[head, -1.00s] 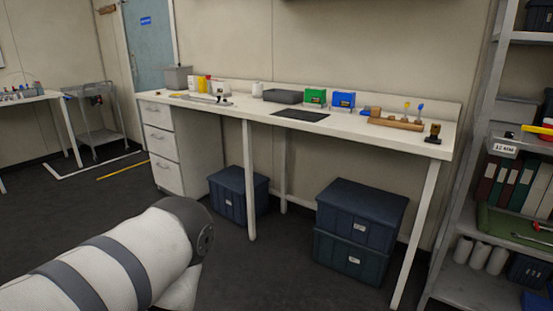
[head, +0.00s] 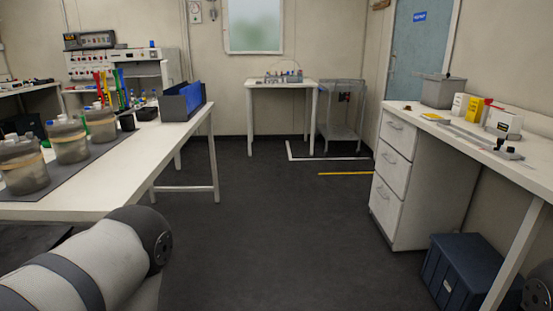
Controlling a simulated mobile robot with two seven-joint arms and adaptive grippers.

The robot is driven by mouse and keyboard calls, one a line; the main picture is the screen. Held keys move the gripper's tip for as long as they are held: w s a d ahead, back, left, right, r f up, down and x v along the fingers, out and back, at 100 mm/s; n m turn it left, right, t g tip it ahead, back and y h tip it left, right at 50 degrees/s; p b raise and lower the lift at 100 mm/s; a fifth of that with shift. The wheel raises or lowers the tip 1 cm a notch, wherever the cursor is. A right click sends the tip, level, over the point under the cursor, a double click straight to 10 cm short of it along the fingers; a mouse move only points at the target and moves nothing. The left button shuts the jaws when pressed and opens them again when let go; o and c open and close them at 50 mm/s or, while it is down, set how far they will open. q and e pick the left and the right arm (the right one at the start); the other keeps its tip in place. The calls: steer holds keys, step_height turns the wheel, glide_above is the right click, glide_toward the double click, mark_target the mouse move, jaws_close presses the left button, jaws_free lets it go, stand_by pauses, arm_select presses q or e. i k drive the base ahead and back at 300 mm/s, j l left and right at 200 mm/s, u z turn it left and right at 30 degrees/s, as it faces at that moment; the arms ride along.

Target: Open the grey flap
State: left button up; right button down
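I cannot make out a grey flap for certain in the head view. A white and grey instrument (head: 125,68) stands at the back left, too small to tell whether it has a flap. A link of my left arm (head: 95,265) crosses the lower left corner. Neither of my grippers is in view.
A white bench with drawers (head: 393,168) stands on the right, with a blue crate (head: 462,272) beneath. The dark floor (head: 265,230) between is clear.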

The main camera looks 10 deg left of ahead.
mark_target(150, 67)
steer(key=i+j+u, duration=0.2)
steer(key=i, duration=1.05)
steer(key=i+l+u, duration=0.2)
steer(key=i, duration=1)
steer(key=i+u, duration=0.25)
steer(key=i, duration=0.3)
steer(key=i+l+u, duration=0.2)
steer(key=i, duration=0.35)
steer(key=i+l+u, duration=0.25)
steer(key=i, duration=0.3)
steer(key=i+l+u, duration=0.2)
steer(key=i, duration=0.3)
steer(key=i+l+u, duration=0.35)
steer(key=i, duration=0.3)
steer(key=i+l+u, duration=0.3)
steer(key=i+l, duration=0.3)
steer(key=l, duration=0.1)
